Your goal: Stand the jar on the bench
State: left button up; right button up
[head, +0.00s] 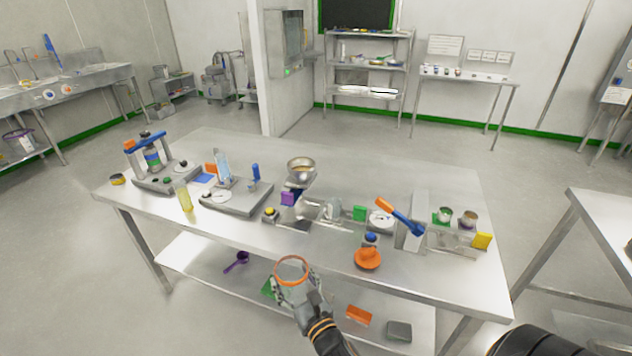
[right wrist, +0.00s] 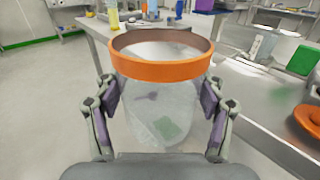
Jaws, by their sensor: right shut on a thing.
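The jar (head: 291,275) is clear with an orange rim. My right gripper (head: 296,292) is shut on it and holds it upright, in front of the bench's near edge. In the right wrist view the jar (right wrist: 160,95) sits between the two fingers of the gripper (right wrist: 160,112), its mouth open at the top. The steel bench (head: 320,255) stands just beyond the jar, with its near edge running across the head view. An orange round lid-like piece (head: 368,259) lies on the bench near that edge. My left gripper is not in view.
A yellow cylinder (head: 185,197), a grey scale-like device (head: 236,198), a metal bowl (head: 301,167) and a blue-and-orange tool (head: 400,215) crowd the bench. Its near strip left of the orange piece looks clear. A lower shelf (head: 205,261) holds a purple scoop (head: 237,262).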

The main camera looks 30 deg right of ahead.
jog(key=w+d+r+m+h+p, duration=0.3)
jog(key=w+d+r+h+p, duration=0.15)
jog(key=w+r, duration=0.6)
jog(key=shift+g, duration=0.3)
jog(key=d+f+b, duration=0.3)
jog(key=d, duration=0.1)
jog(key=d+f+b, duration=0.3)
jog(key=d+b, duration=0.1)
jog(key=d+f+b, duration=0.2)
jog(key=d+b, duration=0.2)
jog(key=shift+w+d+f, duration=0.3)
jog(key=shift+d+f, duration=0.1)
jog(key=shift+d, duration=0.2)
jog(key=f+b, duration=0.2)
jog(key=b, duration=0.1)
jog(key=f+b, duration=0.1)
jog(key=f, duration=0.1)
jog(key=shift+d, duration=0.25)
jog(key=shift+r, duration=0.25)
